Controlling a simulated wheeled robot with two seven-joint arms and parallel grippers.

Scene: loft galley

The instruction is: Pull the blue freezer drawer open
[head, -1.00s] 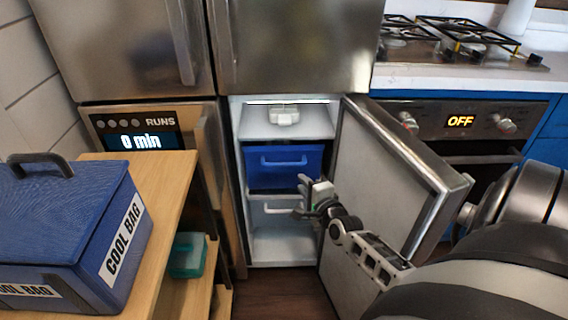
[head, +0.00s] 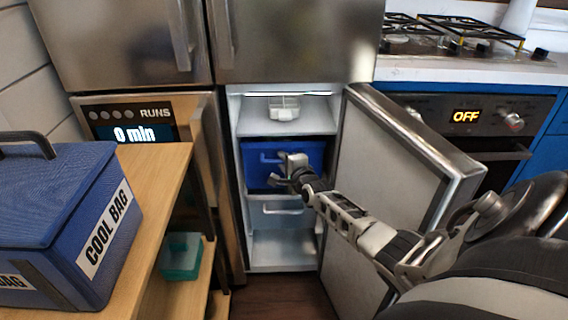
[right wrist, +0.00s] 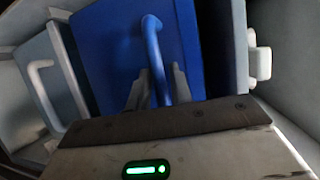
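The blue freezer drawer (head: 257,177) sits inside the open freezer compartment, below the top shelf, and looks closed. Its blue bar handle (head: 267,159) is partly hidden behind my right gripper (head: 283,173). In the right wrist view, the blue drawer front (right wrist: 105,50) fills the middle, and its handle (right wrist: 152,50) runs between the two fingers of my right gripper (right wrist: 158,88). The fingers stand apart on either side of the handle; I cannot tell whether they touch it. My left gripper is not in view.
The freezer door (head: 385,190) stands open to the right, beside my right arm. A paler drawer (head: 275,212) is below the blue one. A white container (head: 284,108) sits on the shelf above. A wooden stand (head: 150,200) with a blue cool bag (head: 60,215) is at left.

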